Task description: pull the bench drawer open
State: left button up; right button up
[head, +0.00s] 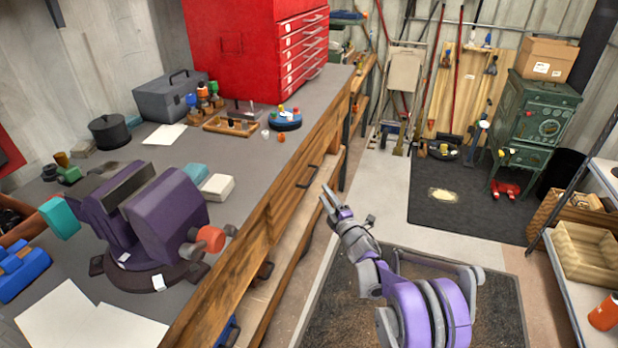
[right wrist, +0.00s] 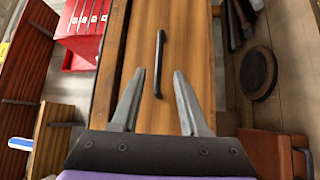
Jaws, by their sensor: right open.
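The bench drawer (head: 290,199) is a wooden front in the side of the workbench, and it looks flush with the bench. Its dark bar handle (head: 307,176) faces the aisle. My right gripper (head: 336,204) is in the aisle to the right of the handle, apart from it. In the right wrist view the open fingers (right wrist: 158,80) point at the wooden drawer front (right wrist: 193,60). The black handle (right wrist: 159,62) appears between and just beyond the fingertips, running nearly along the gap. Nothing is between the fingers. My left gripper is not in view.
The grey bench top (head: 262,160) holds a purple vise (head: 165,215), a red tool chest (head: 245,50) and a grey toolbox (head: 170,97). A metal shelf (head: 575,285) with a wooden tray stands at right. The floor between bench and shelf is mostly clear.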

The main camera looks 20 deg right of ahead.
aim_at(313, 175)
jog(key=x, duration=0.9)
jog(key=shift+w+r, duration=0.1)
jog(key=shift+w, duration=0.2)
grip_shut()
dwell(1.0)
